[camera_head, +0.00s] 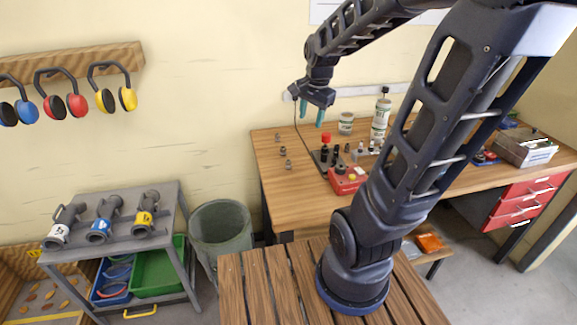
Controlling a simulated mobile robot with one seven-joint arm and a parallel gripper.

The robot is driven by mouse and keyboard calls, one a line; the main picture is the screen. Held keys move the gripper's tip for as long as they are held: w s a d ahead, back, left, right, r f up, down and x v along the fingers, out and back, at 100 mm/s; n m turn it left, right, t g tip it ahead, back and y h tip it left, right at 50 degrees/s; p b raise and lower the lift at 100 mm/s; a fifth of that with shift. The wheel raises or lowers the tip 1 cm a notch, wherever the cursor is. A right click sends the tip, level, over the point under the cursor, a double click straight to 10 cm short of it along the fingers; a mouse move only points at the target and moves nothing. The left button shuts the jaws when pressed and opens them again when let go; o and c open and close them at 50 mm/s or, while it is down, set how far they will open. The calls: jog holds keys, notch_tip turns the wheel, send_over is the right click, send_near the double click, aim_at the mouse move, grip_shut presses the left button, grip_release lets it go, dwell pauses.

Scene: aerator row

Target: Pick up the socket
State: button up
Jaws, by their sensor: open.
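My gripper (311,112) hangs above the wooden workbench (268,175), its two teal fingers apart and pointing down, with nothing between them. Three small grey metal pieces stand in a row on the bench's left part: a far one (278,137), a middle one (283,151) and a near one (289,165). They could be sockets, but they are too small to tell. My gripper is above and to the right of them in the picture. More small dark and grey parts stand on a dark plate (318,157) below the gripper; I cannot tell whether any is a socket.
A red box (347,180) and a red-capped bottle (326,139) stand near the dark plate. My arm hides part of the bench. A bin (220,228) stands left of the bench. The bench's front left is clear.

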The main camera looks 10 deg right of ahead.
jog(key=w+a+f+m+g, duration=0.1)
jog(key=w+a+f+m, duration=0.1)
jog(key=w+f+m, duration=0.55)
jog(key=m+g, duration=0.2)
jog(key=m, duration=0.4)
send_over(289, 161)
jog(key=s, duration=0.1)
notch_tip(289, 161, down, 8)
jog(key=r, duration=0.1)
jog(key=shift+w+a+f, duration=0.1)
jog(key=shift+f, duration=2.8)
jog(key=shift+w+a+f, duration=0.1)
jog(key=shift+f, duration=2.75)
grip_shut()
jog(key=shift+r, duration=0.1)
